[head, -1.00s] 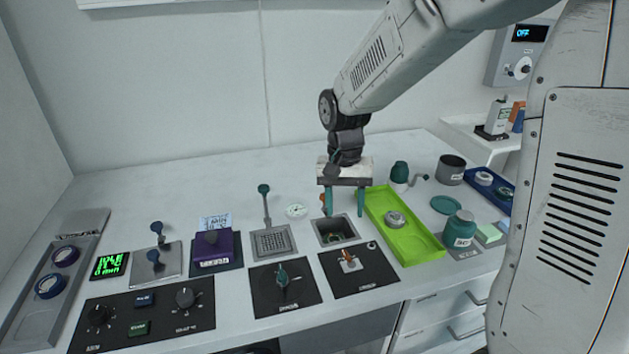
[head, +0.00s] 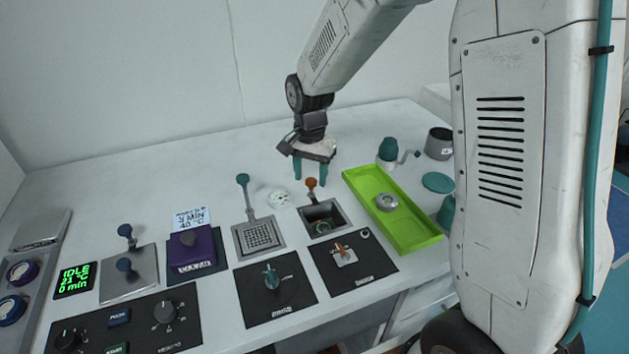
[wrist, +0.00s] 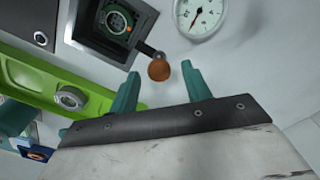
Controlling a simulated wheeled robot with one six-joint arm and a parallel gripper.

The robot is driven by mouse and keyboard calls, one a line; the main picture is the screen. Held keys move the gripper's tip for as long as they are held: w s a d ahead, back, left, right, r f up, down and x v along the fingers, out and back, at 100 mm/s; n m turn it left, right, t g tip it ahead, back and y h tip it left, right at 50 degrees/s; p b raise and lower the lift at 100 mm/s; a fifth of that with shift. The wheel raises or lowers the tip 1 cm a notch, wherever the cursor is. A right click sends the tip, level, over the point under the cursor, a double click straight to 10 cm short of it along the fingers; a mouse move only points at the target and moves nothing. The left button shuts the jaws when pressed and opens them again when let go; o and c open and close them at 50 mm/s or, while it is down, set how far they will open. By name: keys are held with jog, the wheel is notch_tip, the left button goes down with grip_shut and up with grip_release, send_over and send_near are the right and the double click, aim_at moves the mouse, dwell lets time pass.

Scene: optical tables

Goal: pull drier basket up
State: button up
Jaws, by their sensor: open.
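A basket (head: 322,227) sits low inside a square metal well; I take it to be the drier basket. Its handle rises from the well to an orange-brown knob (head: 311,183), which also shows in the wrist view (wrist: 159,68). My gripper (head: 310,178) is open, with its teal fingers pointing down by the knob. In the wrist view the knob appears between the two fingertips (wrist: 160,73), with space on both sides. I cannot tell how far it reaches between them in depth. Nothing is held.
A grid-topped basket (head: 258,236) with a teal-knobbed handle stands to the left. A round gauge (head: 278,198) lies behind the well. A green tray (head: 410,228) is close on the right. Black panels with knobs (head: 272,280) lie in front.

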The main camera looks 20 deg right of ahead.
aim_at(311, 180)
jog(key=shift+f, duration=1.5)
grip_shut()
notch_tip(311, 180, up, 6)
jog(key=shift+w+r, duration=0.1)
jog(key=shift+r, duration=0.15)
grip_release()
notch_tip(311, 180, up, 8)
